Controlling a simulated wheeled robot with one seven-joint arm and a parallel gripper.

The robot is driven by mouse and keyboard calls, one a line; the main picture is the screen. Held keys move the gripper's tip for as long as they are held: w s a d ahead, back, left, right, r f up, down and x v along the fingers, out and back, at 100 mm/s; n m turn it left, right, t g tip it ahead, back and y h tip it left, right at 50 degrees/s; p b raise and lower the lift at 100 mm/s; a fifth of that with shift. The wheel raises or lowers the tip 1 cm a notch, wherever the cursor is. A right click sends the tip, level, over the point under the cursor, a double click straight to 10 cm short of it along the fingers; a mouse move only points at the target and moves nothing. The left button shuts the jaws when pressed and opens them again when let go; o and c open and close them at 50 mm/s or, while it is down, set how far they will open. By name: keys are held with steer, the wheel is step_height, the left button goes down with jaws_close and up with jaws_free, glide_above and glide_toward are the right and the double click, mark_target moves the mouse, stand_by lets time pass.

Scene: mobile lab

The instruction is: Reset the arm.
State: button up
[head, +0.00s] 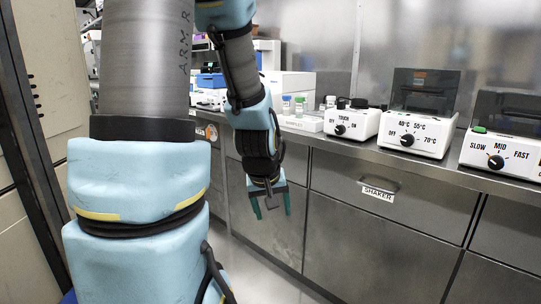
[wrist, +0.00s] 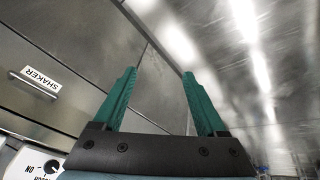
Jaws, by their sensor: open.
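My gripper (head: 271,204) hangs below the bench edge in the head view, with its green fingers pointing down. It is in front of the steel cabinet fronts and apart from them. In the wrist view my gripper (wrist: 160,100) shows two green fingers spread wide with nothing between them. My blue and grey arm fills the left of the head view and reaches up out of the frame at the top.
A steel bench (head: 370,148) runs along the right. It carries a touch mixer (head: 352,122), a heater (head: 416,132), a speed-dial device (head: 503,155) and a small rack of vials (head: 300,122). A drawer (head: 385,203) is labelled SHAKER. The floor (head: 262,272) below my gripper looks clear.

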steer(key=s+a+r+m+g+y, duration=0.1)
steer(key=s+a+m+g, duration=0.15)
steer(key=s+a, duration=0.5)
step_height(320, 180, up, 21)
steer(key=p, duration=2)
steer(key=shift+w+d+p, duration=0.15)
steer(key=shift+w+p, duration=0.2)
steer(key=shift+p, duration=0.05)
steer(key=shift+f+n, duration=0.15)
steer(key=shift+n, duration=0.1)
